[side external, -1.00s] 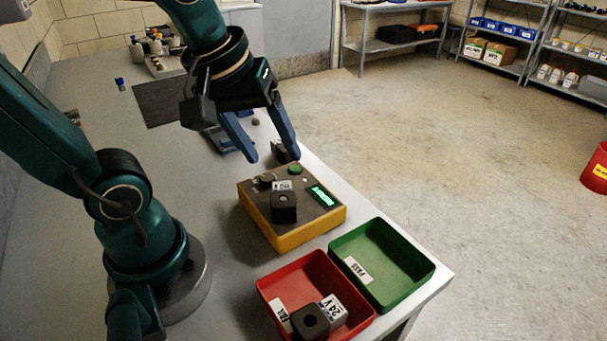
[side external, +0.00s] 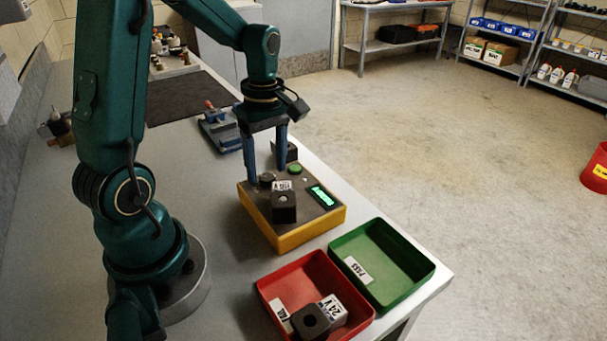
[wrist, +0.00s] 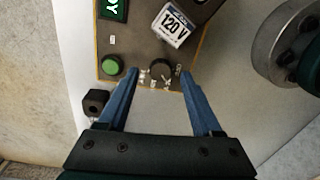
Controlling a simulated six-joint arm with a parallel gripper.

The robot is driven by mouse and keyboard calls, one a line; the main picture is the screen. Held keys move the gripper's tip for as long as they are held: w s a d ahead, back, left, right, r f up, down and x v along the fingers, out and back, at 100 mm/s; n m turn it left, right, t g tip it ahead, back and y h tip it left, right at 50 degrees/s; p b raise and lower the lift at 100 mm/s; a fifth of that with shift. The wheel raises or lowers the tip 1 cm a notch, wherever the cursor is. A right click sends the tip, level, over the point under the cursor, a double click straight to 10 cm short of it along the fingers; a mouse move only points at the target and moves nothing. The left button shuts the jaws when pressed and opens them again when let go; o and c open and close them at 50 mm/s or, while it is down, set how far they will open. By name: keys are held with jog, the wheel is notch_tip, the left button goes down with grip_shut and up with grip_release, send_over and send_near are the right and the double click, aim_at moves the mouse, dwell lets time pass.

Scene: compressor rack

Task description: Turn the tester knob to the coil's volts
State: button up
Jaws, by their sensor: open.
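The tester (side external: 262,232) is a yellow box with a dark top on the bench. Its small dark knob (wrist: 160,68) sits near the edge closest to my gripper; it also shows in the side view (side external: 267,178). Small pale marks around the knob are too small to read. The coil (side external: 284,207) is a black block standing on the tester; its white label reads 120 V in the wrist view (wrist: 173,25). My gripper (wrist: 160,75) is open and empty, pointing down, one blue finger on either side of the knob. I cannot tell whether the fingers touch it.
The tester has a green button (wrist: 112,65) and a lit green display (side external: 322,196). A black block (wrist: 95,101) stands behind the tester. The red FAIL tray (side external: 270,290) holds a 24 V coil (side external: 315,318). The green PASS tray (side external: 400,285) is empty. A blue vise-like fixture (side external: 220,132) stands farther back.

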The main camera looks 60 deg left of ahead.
jog(key=shift+f, duration=0.8)
grip_shut()
jog(key=m, duration=0.4)
jog(key=shift+m, duration=0.4)
jog(key=m, duration=0.4)
jog(key=shift+m, duration=0.4)
